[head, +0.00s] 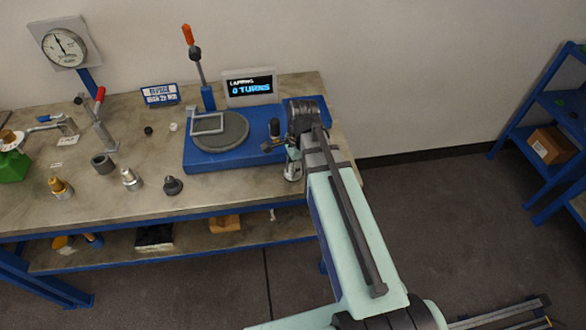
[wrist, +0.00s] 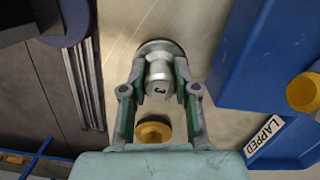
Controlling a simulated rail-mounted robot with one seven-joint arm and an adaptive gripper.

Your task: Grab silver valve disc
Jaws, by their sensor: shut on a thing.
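A silver valve disc (wrist: 159,72) with a dark mark on its stem end is between my fingers in the wrist view. My gripper (wrist: 160,85) is shut on its stem, with a green-lined finger on each side. The wider flange shows beyond the fingertips. In the head view, my gripper (head: 293,153) is at the bench's right end, with the silver disc (head: 292,172) below it, partly hidden by my arm. I cannot tell whether the disc touches the bench. Another silver piece (head: 131,179) stands further left.
A blue lapping station (head: 208,162) with a round plate stands left of my gripper. A brass piece (head: 60,187), a grey ring (head: 103,163) and a dark piece (head: 172,185) stand on the bench (head: 110,215). A blue tray marked LAPPED (wrist: 240,75) is close by in the wrist view.

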